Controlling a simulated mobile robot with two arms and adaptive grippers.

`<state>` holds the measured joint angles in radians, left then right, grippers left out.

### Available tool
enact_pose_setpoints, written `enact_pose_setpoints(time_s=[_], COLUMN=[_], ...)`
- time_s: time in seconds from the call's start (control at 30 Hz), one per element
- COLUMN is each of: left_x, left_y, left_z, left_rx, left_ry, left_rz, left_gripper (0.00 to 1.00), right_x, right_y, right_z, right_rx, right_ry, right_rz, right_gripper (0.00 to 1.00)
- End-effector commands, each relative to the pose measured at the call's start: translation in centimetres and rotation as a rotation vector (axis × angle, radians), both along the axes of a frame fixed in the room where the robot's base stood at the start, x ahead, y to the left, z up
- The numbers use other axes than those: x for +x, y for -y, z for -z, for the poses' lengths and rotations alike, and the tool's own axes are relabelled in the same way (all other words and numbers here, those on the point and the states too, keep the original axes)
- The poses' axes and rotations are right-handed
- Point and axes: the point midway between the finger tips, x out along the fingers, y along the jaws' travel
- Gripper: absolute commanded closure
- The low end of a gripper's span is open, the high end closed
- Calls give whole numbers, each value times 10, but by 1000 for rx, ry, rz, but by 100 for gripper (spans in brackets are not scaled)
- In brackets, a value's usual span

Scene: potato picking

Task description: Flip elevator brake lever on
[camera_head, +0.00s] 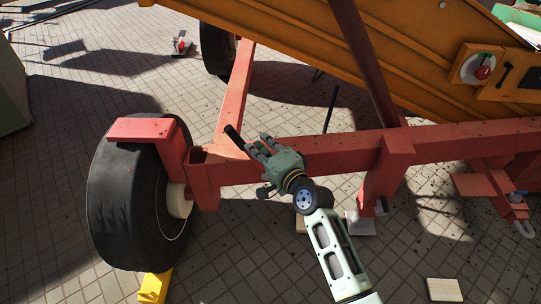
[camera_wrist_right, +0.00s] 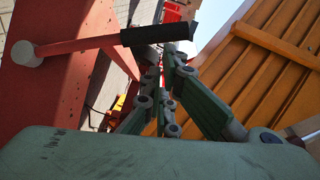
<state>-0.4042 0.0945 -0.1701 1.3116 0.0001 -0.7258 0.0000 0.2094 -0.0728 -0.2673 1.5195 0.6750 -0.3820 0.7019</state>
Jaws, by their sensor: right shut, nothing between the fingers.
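The brake lever has a black grip (camera_head: 234,136) that sticks up at a tilt beside the corner of the red frame. In the right wrist view the black grip (camera_wrist_right: 160,35) sits on a red rod, which runs left to a round grey pivot (camera_wrist_right: 27,54). My right gripper (camera_head: 264,152) is just right of the grip, above the red beam. In the wrist view my right gripper's fingertips (camera_wrist_right: 163,58) are shut and empty close to the grip; I cannot tell whether they touch it. My left gripper is not in view.
The red chassis beam (camera_head: 330,149) crosses below my gripper. A black tyre (camera_head: 125,205) stands at the left with a yellow chock (camera_head: 154,287) by it.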

Motion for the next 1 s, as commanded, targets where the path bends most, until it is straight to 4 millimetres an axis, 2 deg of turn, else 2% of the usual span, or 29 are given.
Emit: enact_pose_setpoints(time_s=[0.2,0.4,1.0], left_x=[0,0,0], left_y=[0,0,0], left_z=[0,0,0], left_rx=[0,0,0], left_ry=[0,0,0], left_rz=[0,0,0], left_gripper=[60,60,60], right_x=[-34,-51,-54], right_y=[20,29,31], right_z=[-4,-7,-8], right_rx=[-2,-1,-1], right_ry=[1,0,0], right_rz=[2,0,0], right_gripper=[100,100,100])
